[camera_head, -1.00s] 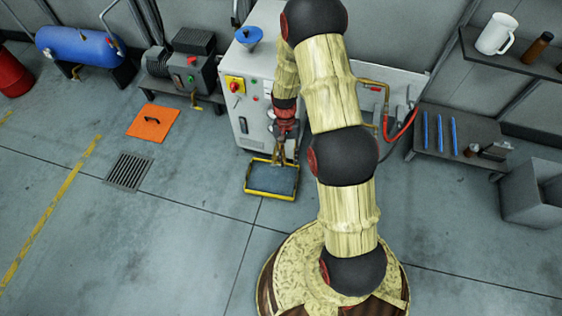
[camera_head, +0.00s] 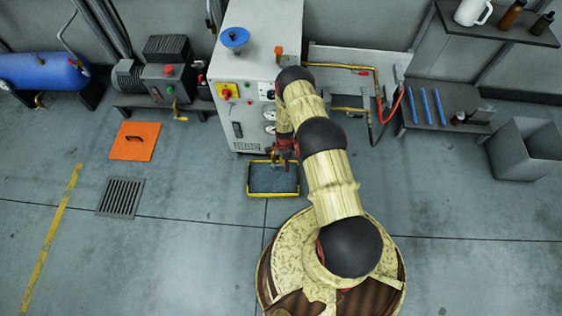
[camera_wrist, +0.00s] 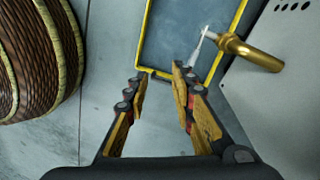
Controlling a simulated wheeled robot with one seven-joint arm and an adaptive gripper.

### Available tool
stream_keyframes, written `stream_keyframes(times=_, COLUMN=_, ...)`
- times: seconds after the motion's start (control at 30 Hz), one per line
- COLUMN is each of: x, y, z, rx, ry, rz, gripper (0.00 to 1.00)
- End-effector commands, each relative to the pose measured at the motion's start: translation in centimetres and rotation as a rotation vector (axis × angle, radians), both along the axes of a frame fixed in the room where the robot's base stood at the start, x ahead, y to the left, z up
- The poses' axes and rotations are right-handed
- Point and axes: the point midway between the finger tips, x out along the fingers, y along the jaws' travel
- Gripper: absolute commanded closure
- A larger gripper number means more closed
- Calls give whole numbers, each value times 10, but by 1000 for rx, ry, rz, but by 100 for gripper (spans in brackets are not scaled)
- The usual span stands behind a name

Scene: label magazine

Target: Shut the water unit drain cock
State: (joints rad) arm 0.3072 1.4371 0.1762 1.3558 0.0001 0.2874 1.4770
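The water unit (camera_head: 265,50) is a grey cabinet with a blue handwheel on top. In the wrist view its brass drain cock (camera_wrist: 252,53) sticks out from the cabinet side (camera_wrist: 285,115), with a small pale piece at its end. A thin, clear streak runs from there over the tray, perhaps water.
Pipes and a red hose (camera_head: 390,108) run along the wall at the right. A low bench (camera_head: 445,115) and a grey bin (camera_head: 525,150) stand further right. An orange hatch (camera_head: 135,141) and a floor grate (camera_head: 121,197) lie left. The floor between is clear.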

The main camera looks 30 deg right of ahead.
Motion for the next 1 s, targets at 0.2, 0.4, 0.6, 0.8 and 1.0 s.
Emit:
stream_keyframes(times=0.2, x=36, y=-11, z=1, rx=-46, ry=-91, rz=-261, gripper=75)
stream_keyframes(times=0.4, x=39, y=-12, z=-1, rx=-55, ry=-103, rz=-378, gripper=75)
stream_keyframes(times=0.6, x=38, y=-12, z=-27, rx=-55, ry=-99, rz=-383, gripper=75)
stream_keyframes(times=0.8, x=38, y=-12, z=-58, rx=-56, ry=-101, rz=-382, gripper=75)
stream_keyframes(times=1.0, x=39, y=-12, z=-74, rx=-56, ry=-102, rz=-381, gripper=75)
